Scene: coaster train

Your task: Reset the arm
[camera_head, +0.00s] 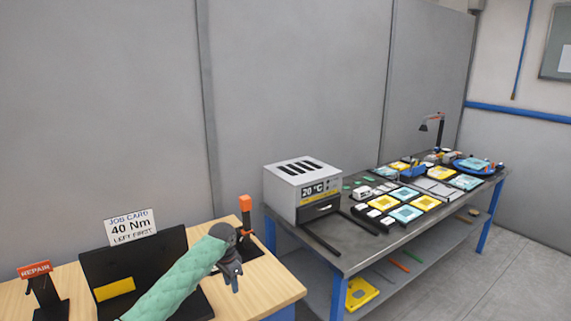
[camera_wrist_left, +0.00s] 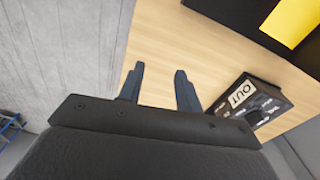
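My left arm, in a green quilted sleeve, comes up from the bottom of the head view. Its gripper (camera_head: 232,278) is over the right part of the wooden table (camera_head: 272,290). In the left wrist view the left gripper (camera_wrist_left: 160,82) has its two dark fingers spread apart, with only the wooden top (camera_wrist_left: 160,45) behind them. Nothing is between the fingers. My right gripper is in neither view.
A black board (camera_head: 100,270) with a yellow piece (camera_head: 115,289) and job card (camera_head: 131,227) is beside the arm. An orange-topped post (camera_head: 245,212) and a repair stand (camera_head: 40,292) flank it. A black OUT tray (camera_wrist_left: 262,103) is near the fingers. A grey workbench (camera_head: 345,262) stands right.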

